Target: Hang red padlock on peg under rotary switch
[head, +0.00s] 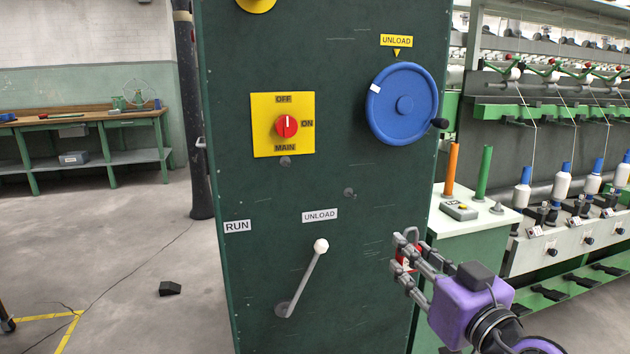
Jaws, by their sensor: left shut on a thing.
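The red padlock (404,262) is held between the fingers of my left gripper (408,267). Its grey shackle sticks up above the fingers, and most of its body is hidden by them. The gripper is in front of the right edge of the green cabinet, right of and lower than the rotary switch. The rotary switch (287,126) is a red knob on a yellow plate, its white mark upright toward OFF. A small grey peg (285,161) sticks out just under the plate. My right gripper is not in view.
The cabinet front (240,290) also bears a blue handwheel (403,104), a lever with a white ball (320,246) and a second grey stub (349,193). The floor left is mostly clear.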

